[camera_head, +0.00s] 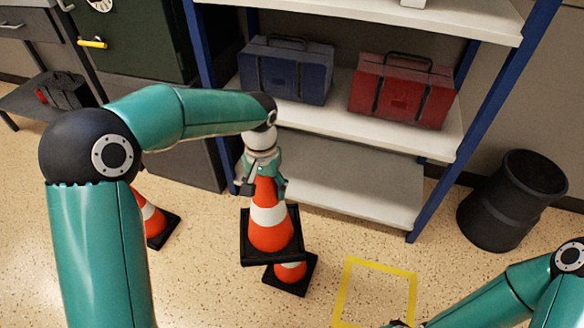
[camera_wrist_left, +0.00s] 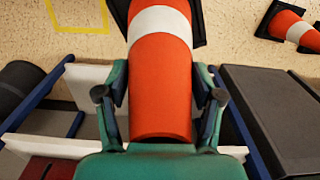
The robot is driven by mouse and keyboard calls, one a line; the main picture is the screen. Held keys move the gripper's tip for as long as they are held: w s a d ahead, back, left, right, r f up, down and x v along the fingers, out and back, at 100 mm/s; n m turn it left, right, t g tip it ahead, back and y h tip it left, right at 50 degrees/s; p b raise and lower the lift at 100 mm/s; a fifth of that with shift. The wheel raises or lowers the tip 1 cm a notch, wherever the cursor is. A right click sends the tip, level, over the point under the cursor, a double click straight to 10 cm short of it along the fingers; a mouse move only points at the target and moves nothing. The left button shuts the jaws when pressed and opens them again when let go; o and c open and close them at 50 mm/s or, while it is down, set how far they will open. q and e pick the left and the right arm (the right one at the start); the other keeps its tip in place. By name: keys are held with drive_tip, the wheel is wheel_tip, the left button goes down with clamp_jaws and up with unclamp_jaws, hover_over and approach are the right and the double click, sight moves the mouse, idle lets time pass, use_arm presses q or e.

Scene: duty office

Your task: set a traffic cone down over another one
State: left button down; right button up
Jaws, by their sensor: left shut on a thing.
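My left gripper (camera_head: 262,182) is shut on the top of an orange and white traffic cone (camera_head: 269,230) with a black square base, held upright. The held cone also fills the middle of the left wrist view (camera_wrist_left: 163,75), between the fingers. A second cone (camera_head: 290,272) shows below it in the head view, its upper part hidden behind the held cone's base. I cannot tell how large the gap between them is. A third cone (camera_head: 151,219) stands at the left, partly behind my left arm. My right arm enters at the lower right; its gripper is barely visible at the bottom edge.
A shelf rack (camera_head: 390,189) with blue posts stands behind, holding a blue case (camera_head: 287,72) and a red case (camera_head: 402,90). A black bin (camera_head: 512,200) stands at the right. A yellow square outline (camera_head: 381,265) marks empty floor.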

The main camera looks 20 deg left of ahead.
use_arm(q)
drive_tip(key=shift+w+d+r, duration=0.1)
drive_tip(key=shift+w+d, duration=0.05)
drive_tip(key=shift+d, duration=0.25)
drive_tip(key=shift+w+r+p, duration=0.15)
drive_tip(key=shift+p, duration=0.15)
drive_tip(key=m+p, duration=0.2)
drive_tip(key=m, duration=0.3)
hover_over(290, 206)
drive_tip(key=s+d, duration=0.1)
drive_tip(key=s, duration=0.3)
drive_tip(key=shift+f, duration=7.35)
wheel_tip(290, 206, down, 17)
drive_tip(key=b, duration=1.2)
drive_tip(key=shift+d+r, duration=0.1)
